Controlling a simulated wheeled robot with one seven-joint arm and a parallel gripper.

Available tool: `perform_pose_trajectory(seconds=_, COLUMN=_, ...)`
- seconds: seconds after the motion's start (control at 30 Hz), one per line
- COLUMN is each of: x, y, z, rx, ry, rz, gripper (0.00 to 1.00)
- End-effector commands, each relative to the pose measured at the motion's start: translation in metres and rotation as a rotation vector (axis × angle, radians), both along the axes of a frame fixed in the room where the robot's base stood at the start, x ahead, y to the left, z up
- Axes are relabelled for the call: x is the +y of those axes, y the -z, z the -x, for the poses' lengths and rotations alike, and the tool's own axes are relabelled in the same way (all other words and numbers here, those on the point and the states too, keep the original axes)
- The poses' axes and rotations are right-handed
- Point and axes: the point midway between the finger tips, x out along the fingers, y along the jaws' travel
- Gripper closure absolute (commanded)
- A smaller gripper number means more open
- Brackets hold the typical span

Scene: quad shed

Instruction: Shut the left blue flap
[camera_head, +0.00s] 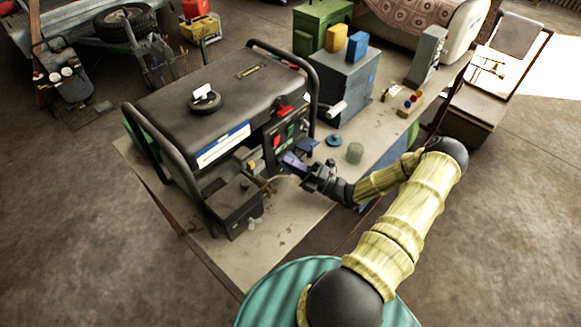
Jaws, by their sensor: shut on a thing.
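The left blue flap (293,160) is on the front panel of the black generator (215,100), low and near its middle. It stands out from the panel at a tilt. My gripper (306,171) is at its right edge and shut on it, with the fingers small and dark in this view. A second blue flap (309,146) sticks out from the panel to the right. The flap's hinge and the socket behind it are too small to make out.
A dark box (235,205) stands left of my gripper at the generator's front. The table's front is mostly bare.

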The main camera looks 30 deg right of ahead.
Motion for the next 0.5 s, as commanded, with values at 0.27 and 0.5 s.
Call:
perform_pose_trajectory(seconds=0.27, x=-0.0008, y=-0.0036, z=-0.0004, rx=-0.016, ry=0.001, rz=-0.007, gripper=1.00)
perform_pose_trajectory(seconds=0.5, x=-0.0006, y=-0.0032, z=-0.0004, rx=-0.014, ry=0.000, rz=-0.007, gripper=0.65)
